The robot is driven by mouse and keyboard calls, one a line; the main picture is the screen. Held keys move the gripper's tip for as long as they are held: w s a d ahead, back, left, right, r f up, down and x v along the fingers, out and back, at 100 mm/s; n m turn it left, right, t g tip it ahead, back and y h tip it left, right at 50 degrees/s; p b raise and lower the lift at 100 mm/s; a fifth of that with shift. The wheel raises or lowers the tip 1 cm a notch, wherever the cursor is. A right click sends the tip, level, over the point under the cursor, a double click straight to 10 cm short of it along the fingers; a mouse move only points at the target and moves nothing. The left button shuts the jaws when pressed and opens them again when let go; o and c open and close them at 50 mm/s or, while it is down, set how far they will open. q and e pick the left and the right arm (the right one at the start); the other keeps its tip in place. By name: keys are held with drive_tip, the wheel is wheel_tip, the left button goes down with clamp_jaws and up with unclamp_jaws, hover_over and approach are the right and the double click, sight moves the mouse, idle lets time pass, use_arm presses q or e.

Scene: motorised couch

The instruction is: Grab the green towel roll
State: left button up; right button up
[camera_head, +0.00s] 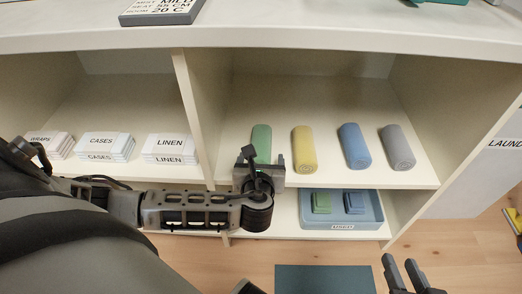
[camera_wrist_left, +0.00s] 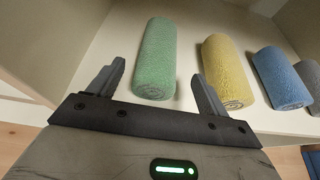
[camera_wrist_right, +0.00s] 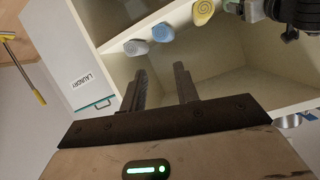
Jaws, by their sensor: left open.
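The green towel roll (camera_head: 261,140) lies on the middle shelf, leftmost in a row of rolled towels. In the head view its near end is hidden behind my left gripper (camera_head: 262,165). In the left wrist view the green towel roll (camera_wrist_left: 156,58) lies lengthwise just ahead of my left gripper (camera_wrist_left: 155,85), between the lines of its two fingers. That gripper is open and nothing is held in it. My right gripper (camera_head: 408,272) is low at the front right, away from the towels. In the right wrist view its fingers (camera_wrist_right: 160,85) are apart and empty.
Yellow (camera_head: 304,148), blue (camera_head: 354,146) and grey (camera_head: 397,147) rolls lie to the right on the shelf. A vertical divider (camera_head: 196,110) stands to the left, with labelled white stacks (camera_head: 170,148) beyond. A blue bin (camera_head: 340,222) with folded cloths sits below.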

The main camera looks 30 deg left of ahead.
sight(261, 150)
use_arm(q)
drive_tip(key=b+x, duration=0.2)
drive_tip(key=x, duration=0.2)
drive_tip(key=shift+w+a, duration=0.1)
drive_tip(key=shift+a, duration=0.2)
drive_tip(key=shift+w+a+f+b, duration=0.1)
drive_tip(key=shift+w+a+b, duration=0.05)
drive_tip(key=shift+w+b, duration=0.15)
drive_tip(key=c, duration=1.1)
use_arm(e)
drive_tip(key=shift+w+a+r+t+y, duration=0.1)
drive_tip(key=shift+a+r+t+y, duration=0.35)
drive_tip(key=shift+r, duration=0.3)
